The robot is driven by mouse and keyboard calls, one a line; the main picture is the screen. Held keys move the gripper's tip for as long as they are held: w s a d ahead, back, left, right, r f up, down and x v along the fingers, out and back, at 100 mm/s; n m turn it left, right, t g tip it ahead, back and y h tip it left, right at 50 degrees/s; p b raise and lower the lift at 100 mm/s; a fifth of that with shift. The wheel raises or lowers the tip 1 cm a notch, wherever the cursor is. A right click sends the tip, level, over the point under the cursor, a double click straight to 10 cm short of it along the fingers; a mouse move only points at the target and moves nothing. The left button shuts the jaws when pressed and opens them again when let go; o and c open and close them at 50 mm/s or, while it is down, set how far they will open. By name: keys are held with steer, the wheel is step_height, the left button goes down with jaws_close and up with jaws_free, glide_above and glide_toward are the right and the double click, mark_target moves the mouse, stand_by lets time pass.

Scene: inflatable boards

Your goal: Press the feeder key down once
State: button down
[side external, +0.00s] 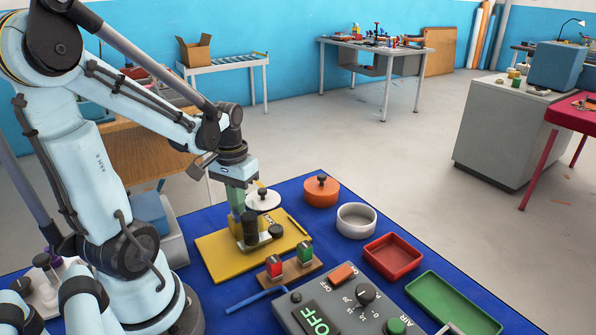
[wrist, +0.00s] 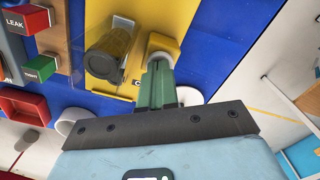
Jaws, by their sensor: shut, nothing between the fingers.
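My gripper (side external: 236,213) points straight down over the yellow board (side external: 212,250), its green fingers together and empty. In the wrist view the fingertips (wrist: 160,66) show just in front of a pale round piece (wrist: 163,43) on the board. I cannot tell whether they touch it. A dark upright cylinder (side external: 250,229) stands close beside the fingers; a dark cylinder also shows left of them in the wrist view (wrist: 106,52). A low black knob (side external: 276,231) is on the board's right part. No feeder label is readable, so I cannot tell which piece is the key.
A brown block (side external: 290,270) with red and green switches, marked LEAK and TIGHT in the wrist view, stands in front. A grey control box (side external: 330,310) reads OFF. An orange pot (side external: 321,190), white ring (side external: 356,220), red tray (side external: 392,257) and green tray (side external: 452,303) lie right.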

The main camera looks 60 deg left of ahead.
steer(key=shift+r, duration=0.1)
step_height(320, 180, up, 9)
stand_by(1.7)
stand_by(0.5)
steer(key=w+d+f+m+t, duration=0.1)
steer(key=w+d+m+t, duration=0.2)
steer(key=d, duration=0.5)
steer(key=w+d+f+m+t, duration=0.1)
steer(key=w+d+m+t, duration=0.2)
steer(key=d, duration=0.4)
steer(key=shift+w+d+t, duration=0.25)
steer(key=shift+d+t, duration=0.15)
steer(key=shift+t, duration=0.2)
